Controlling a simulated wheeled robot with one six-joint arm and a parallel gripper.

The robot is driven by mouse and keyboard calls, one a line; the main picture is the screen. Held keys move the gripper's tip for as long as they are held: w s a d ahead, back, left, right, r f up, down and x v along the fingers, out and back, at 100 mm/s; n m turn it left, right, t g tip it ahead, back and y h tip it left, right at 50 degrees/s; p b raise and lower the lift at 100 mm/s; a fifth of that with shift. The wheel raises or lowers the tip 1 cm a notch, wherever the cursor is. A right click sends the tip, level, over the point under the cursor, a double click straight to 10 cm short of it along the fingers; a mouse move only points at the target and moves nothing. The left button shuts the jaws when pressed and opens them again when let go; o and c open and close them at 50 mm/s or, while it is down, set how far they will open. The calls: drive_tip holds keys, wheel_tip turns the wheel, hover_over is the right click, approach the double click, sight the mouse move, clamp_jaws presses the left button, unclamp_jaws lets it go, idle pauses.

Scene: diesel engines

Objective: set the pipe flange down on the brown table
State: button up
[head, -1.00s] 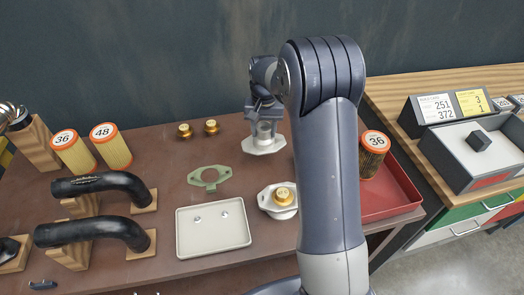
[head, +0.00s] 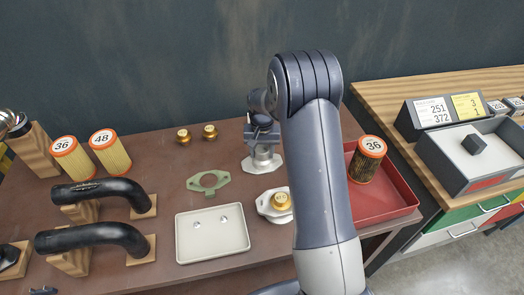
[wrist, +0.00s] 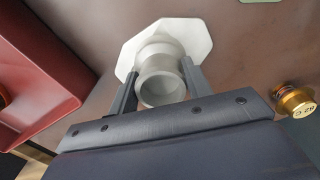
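The pipe flange is a pale grey octagonal plate (head: 262,165) with a round hollow neck. It stands at the back of the brown table (head: 150,148), left of the red tray. My gripper (head: 262,142) is above it, pointing down. In the wrist view, the flange plate (wrist: 195,38) lies flat against the brown surface, and my gripper's two fingers (wrist: 158,72) sit on either side of the neck, shut on it. The plate looks level and at the tabletop; I cannot tell whether a thin gap is left beneath it.
A red tray (head: 392,205) holds an orange filter (head: 367,158). Gold caps (head: 183,136) stand to the left. Black hoses (head: 95,236) are farther left.

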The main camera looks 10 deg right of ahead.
drive_tip(key=o, duration=0.4)
wheel_tip(320, 180, up, 12)
drive_tip(key=shift+r+b, duration=0.2)
drive_tip(key=shift+b, duration=0.75)
